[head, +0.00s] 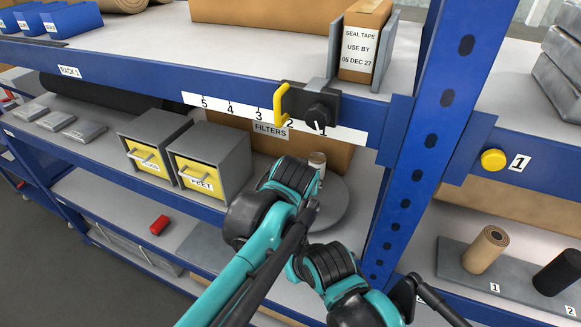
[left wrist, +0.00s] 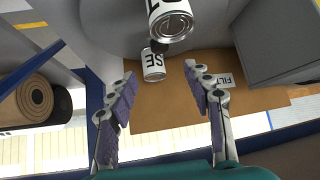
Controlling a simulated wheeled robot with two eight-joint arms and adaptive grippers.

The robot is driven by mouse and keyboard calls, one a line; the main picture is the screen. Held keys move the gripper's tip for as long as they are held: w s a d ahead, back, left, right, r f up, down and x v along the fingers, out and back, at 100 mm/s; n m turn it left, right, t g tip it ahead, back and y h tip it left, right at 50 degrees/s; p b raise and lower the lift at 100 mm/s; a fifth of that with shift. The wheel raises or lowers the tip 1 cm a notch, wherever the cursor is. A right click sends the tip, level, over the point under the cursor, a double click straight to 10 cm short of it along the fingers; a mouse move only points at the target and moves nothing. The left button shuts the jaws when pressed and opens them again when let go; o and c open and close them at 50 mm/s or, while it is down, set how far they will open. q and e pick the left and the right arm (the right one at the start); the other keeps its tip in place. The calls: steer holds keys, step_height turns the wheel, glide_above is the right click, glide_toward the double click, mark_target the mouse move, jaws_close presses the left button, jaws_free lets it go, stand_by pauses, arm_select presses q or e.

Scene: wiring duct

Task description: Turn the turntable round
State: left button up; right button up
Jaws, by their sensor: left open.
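The turntable (head: 337,207) is a grey round disc on the middle shelf, partly hidden by my arm in the head view. A can (head: 317,160) stands at its far side. The left wrist view shows the turntable's grey disc (left wrist: 112,30) from close up and upside down, with one large white-labelled can (left wrist: 170,22) and a smaller-looking can (left wrist: 154,66). Contact with the disc cannot be told. The left fingertips are hidden in the head view. My right gripper is not visible.
Yellow-fronted drawer boxes (head: 203,172) stand left of the turntable. A brown FILTERS box (head: 255,131) is behind it. A blue upright post (head: 432,120) stands close on the right. The upper shelf edge carries a black knob unit (head: 309,104) with a yellow handle.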

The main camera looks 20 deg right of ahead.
arm_select(q)
steer(key=a+f+n+y+b, duration=0.2)
steer(key=a+f+b, duration=0.35)
steer(key=a, duration=0.85)
steer(key=a+f+n+y+b, duration=0.1)
steer(key=a+f+b, duration=0.5)
steer(key=a, duration=0.8)
steer(key=s+a+f+n+y+b, duration=0.1)
steer(key=s+a+f+b, duration=0.2)
steer(key=s+a+f, duration=0.3)
steer(key=s+a+f+n+y+b, duration=0.1)
steer(key=s+a+f+b, duration=0.3)
steer(key=a+f, duration=0.7)
steer(key=shift+s+f+n, duration=0.5)
steer(key=shift+s+n, duration=0.3)
steer(key=shift+s, duration=0.45)
